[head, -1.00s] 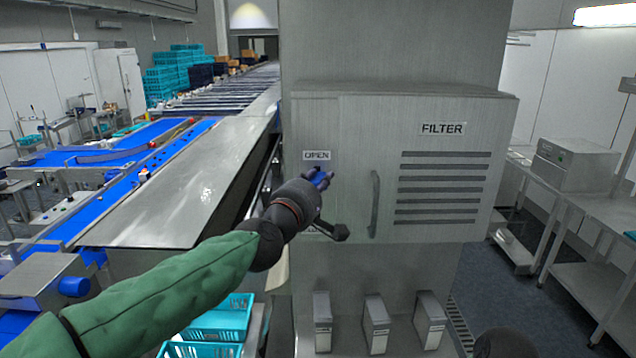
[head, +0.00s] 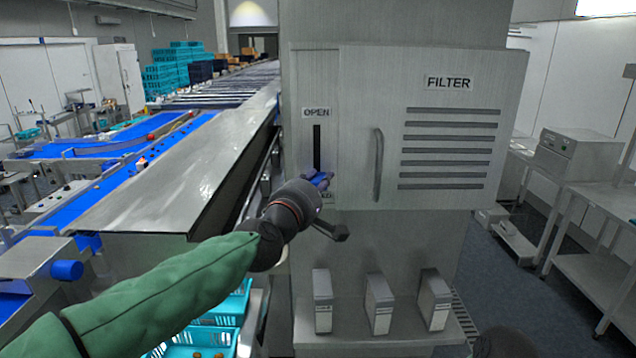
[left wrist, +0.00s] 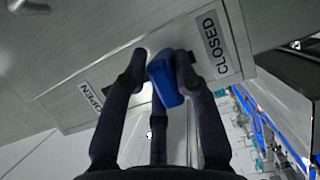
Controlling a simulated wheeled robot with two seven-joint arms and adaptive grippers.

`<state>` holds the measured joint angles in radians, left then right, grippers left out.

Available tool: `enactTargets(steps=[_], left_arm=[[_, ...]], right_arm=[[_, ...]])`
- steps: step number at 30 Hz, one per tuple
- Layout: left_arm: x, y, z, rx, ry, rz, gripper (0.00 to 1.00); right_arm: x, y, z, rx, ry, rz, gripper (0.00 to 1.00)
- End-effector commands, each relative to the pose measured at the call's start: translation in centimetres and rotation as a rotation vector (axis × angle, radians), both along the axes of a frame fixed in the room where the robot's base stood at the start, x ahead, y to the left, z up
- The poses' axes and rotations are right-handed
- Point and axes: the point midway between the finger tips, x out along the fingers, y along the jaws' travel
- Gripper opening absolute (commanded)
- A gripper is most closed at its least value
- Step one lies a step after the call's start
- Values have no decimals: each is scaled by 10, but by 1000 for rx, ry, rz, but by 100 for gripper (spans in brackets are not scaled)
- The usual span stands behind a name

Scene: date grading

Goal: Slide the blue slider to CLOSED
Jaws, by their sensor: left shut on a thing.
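The blue slider (head: 319,177) sits at the lower end of a dark vertical slot (head: 317,148) in the grey panel. The OPEN label (head: 316,113) is above the slot. The CLOSED label is mostly hidden behind my gripper in the head view. My left gripper (head: 322,181) is shut on the slider. In the left wrist view the dark fingers (left wrist: 162,68) hold the blue slider (left wrist: 168,88), close beside the CLOSED label (left wrist: 213,43). The OPEN label (left wrist: 90,96) is farther off to the left there.
A vertical handle (head: 377,165) and a vented FILTER door (head: 450,120) are right of the slot. Several grey boxes (head: 380,303) stand below. A steel conveyor edge (head: 170,185) runs along the left, and teal crates (head: 205,338) are below it.

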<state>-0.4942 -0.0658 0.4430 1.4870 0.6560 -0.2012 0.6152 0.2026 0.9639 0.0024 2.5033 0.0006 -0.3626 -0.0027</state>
Motion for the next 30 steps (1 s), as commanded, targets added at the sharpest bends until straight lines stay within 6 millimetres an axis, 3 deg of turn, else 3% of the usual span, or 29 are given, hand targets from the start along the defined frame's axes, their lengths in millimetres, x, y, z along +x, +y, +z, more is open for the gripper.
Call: enactTargets(steps=[3, 13, 14, 16, 30], left_arm=[[0, 0, -12, -2, 0, 0, 0], [0, -1, -15, 1, 5, -1, 0], [0, -1, -15, 1, 6, -1, 32], [0, -1, -16, 2, 7, -1, 52], [-3, 1, -13, 0, 2, 0, 54]], right_arm=[[0, 0, -12, 0, 0, 0, 40], [0, 0, -11, 0, 0, 0, 40], [0, 0, -11, 0, 0, 0, 40], [0, 0, -11, 0, 0, 0, 40], [0, 0, -11, 0, 0, 0, 40]])
